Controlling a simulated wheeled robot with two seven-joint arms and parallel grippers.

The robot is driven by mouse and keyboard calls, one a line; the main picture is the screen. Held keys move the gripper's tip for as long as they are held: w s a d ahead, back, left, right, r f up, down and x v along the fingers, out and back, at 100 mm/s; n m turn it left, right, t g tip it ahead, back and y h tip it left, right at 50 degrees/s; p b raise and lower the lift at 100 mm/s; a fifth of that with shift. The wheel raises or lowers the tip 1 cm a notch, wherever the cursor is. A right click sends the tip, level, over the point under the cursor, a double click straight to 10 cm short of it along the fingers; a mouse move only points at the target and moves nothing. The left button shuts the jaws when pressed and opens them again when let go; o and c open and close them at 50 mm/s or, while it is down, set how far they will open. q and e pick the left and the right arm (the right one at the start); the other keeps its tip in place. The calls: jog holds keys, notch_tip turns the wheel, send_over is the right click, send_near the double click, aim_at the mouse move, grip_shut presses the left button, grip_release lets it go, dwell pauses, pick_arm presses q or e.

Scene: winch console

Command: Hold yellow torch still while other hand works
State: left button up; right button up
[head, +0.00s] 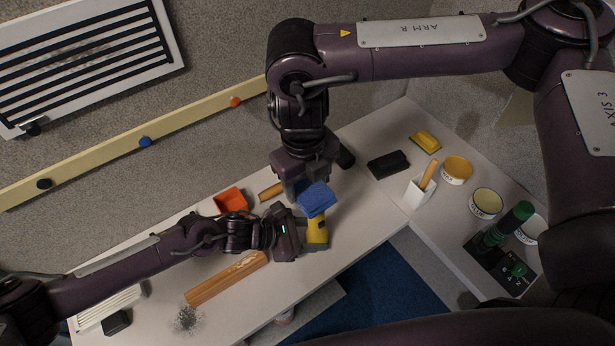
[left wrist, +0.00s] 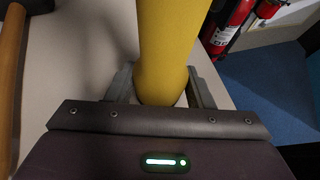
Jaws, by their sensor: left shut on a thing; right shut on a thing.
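The yellow torch (head: 317,232) stands about upright on the bench in the head view. My left gripper (head: 305,240) is shut on it from the left. In the left wrist view, the torch (left wrist: 168,45) is a yellow cylinder between my left fingers (left wrist: 160,90). My right gripper (head: 308,190) is shut on a blue cloth-like block (head: 317,198) just above my left gripper. The blue block covers the torch's upper end; I cannot tell whether they touch.
A wooden plank (head: 228,278), dark specks (head: 186,319) and an orange tray (head: 230,201) lie on the bench. A wooden handle (head: 270,192) is behind my right gripper.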

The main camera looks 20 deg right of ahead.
aim_at(319, 202)
jog(key=shift+f, duration=0.45)
pick_arm(q)
jog(key=shift+r, duration=0.1)
pick_arm(e)
jog(key=shift+s+d+r, duration=0.1)
jog(key=shift+s+d, duration=0.1)
jog(key=shift+s, duration=0.45)
jog(key=shift+s+d+f, duration=0.1)
jog(key=shift+s+d, duration=0.1)
jog(key=shift+s, duration=0.5)
jog(key=shift+s+d+r, duration=0.1)
jog(key=shift+s+d, duration=0.1)
jog(key=shift+s, duration=0.45)
jog(key=shift+w+a, duration=0.2)
jog(key=shift+w, duration=0.45)
jog(key=shift+w+a, duration=0.2)
jog(key=shift+w, duration=0.5)
jog(key=shift+w+a, duration=0.2)
jog(key=shift+w, duration=0.45)
pick_arm(q)
jog(key=shift+d, duration=0.1)
pick_arm(e)
jog(key=shift+a+r, duration=0.1)
jog(key=shift+r, duration=2.85)
